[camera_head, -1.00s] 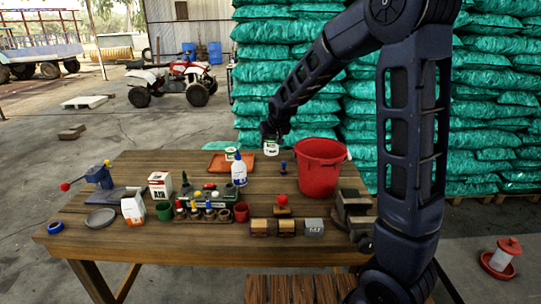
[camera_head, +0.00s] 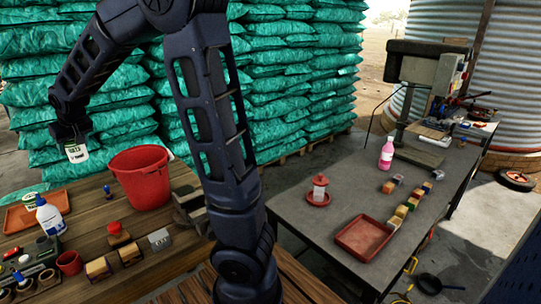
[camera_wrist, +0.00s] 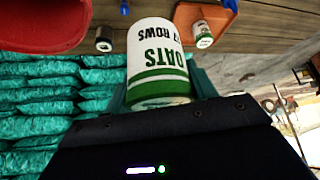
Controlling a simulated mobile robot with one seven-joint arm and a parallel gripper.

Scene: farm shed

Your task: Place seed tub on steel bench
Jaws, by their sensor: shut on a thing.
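The seed tub (camera_head: 77,152) is a white tub with a green band. In the wrist view the tub (camera_wrist: 155,60) reads "OATS" and fills the middle. My gripper (camera_head: 74,140) is shut on it and holds it in the air above the far edge of the wooden table. In the wrist view most of my gripper's fingers are hidden by the tub and the dark gripper body. The steel bench (camera_head: 330,222) stands at the right, grey and flat, well apart from my gripper.
On the bench are a red tray (camera_head: 363,238), a red-based feeder (camera_head: 319,192), a pink bottle (camera_head: 387,153), a row of small blocks (camera_head: 401,211) and a drill press (camera_head: 425,90). Its front left top is clear. A red bucket (camera_head: 141,178) stands beside the held tub on the wooden table (camera_head: 100,215).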

